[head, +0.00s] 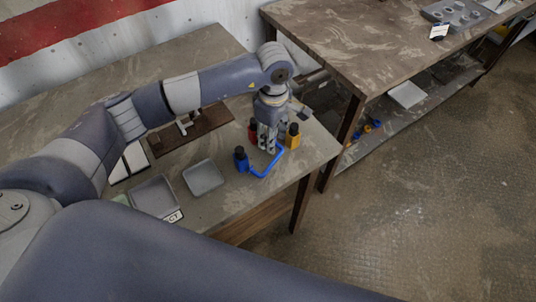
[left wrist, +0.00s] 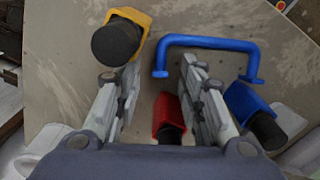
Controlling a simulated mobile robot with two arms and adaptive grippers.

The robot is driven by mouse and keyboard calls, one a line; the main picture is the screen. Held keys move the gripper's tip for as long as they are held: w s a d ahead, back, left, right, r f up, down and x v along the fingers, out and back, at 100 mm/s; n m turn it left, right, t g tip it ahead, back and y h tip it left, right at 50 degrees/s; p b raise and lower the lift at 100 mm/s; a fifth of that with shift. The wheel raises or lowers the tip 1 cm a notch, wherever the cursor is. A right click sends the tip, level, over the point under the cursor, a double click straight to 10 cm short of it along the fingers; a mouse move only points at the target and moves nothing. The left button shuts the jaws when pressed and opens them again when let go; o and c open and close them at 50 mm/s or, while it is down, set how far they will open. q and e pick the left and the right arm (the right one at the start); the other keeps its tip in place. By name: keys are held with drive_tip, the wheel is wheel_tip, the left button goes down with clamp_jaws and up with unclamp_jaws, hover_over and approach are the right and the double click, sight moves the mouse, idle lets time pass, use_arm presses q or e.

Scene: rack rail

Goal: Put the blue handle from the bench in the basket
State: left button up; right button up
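The blue handle (head: 266,170) is a U-shaped bar on the bench (head: 230,205) near its front right edge. In the left wrist view the handle (left wrist: 210,42) lies beyond the fingertips, one end between them in the picture. My left gripper (head: 268,140) points down just behind the handle. Its fingers (left wrist: 160,75) are apart with nothing gripped; I cannot tell its exact height. My right gripper is out of view. No thing is clearly a basket; a grey tray (head: 151,190) with a label and a smaller grey tray (head: 203,180) stand left of the handle.
Close around the gripper stand a yellow piece (head: 293,136) with a dark knob, a red piece (left wrist: 168,112) and a blue piece (head: 241,160) with a dark knob. A second bench (head: 380,40) with a lower shelf stands at right. Open floor (head: 430,190) lies before it.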

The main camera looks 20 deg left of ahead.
use_arm(q)
drive_tip(key=shift+f, duration=0.25)
clamp_jaws()
drive_tip(key=shift+r, duration=0.1)
